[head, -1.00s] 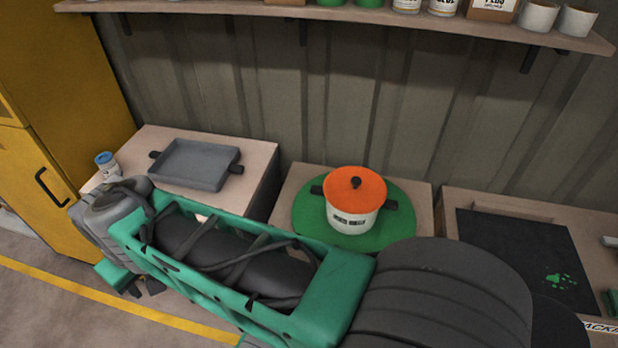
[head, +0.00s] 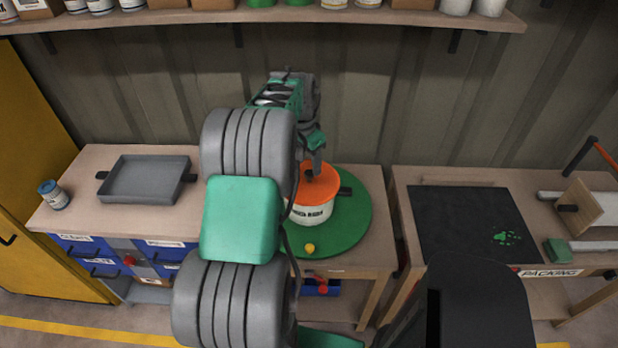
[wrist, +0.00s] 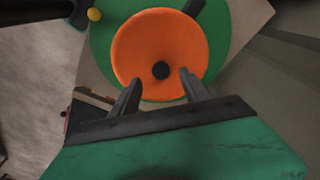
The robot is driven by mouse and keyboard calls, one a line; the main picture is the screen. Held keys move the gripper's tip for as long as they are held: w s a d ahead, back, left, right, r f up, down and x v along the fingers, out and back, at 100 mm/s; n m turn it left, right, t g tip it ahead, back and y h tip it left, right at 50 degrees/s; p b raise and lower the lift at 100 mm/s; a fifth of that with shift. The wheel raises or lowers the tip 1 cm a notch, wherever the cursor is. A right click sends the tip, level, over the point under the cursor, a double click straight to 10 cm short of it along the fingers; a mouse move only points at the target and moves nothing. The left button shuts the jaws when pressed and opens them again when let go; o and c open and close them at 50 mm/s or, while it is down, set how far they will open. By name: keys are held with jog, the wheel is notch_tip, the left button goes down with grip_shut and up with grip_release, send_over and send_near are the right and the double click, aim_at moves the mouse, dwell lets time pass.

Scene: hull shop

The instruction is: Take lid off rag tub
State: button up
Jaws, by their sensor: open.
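The rag tub (head: 312,211) is a white pot with a dark printed label and black side handles. It stands on a round green mat (head: 345,225). Its orange lid (head: 325,181) is on it, with a black knob at the centre. In the wrist view the lid (wrist: 140,50) and its knob (wrist: 160,70) show from above. My gripper (wrist: 157,88) is open, its two fingers apart over the near edge of the lid, the knob just beyond and between the tips. In the head view my gripper (head: 316,165) is over the lid, partly hidden by my arm.
A grey tray (head: 148,180) and a blue-capped jar (head: 53,195) are on the left bench. A small yellow ball (head: 310,248) lies on the mat's front. A black mat (head: 475,225) is on the right bench. A shelf (head: 290,16) with cans runs above.

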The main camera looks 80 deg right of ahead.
aim_at(309, 172)
jog(key=f, duration=0.3)
jog(key=shift+d+f+p, duration=0.2)
jog(key=shift+f+p, duration=0.15)
jog(key=shift+f, duration=0.05)
jog(key=shift+c, duration=0.5)
grip_shut()
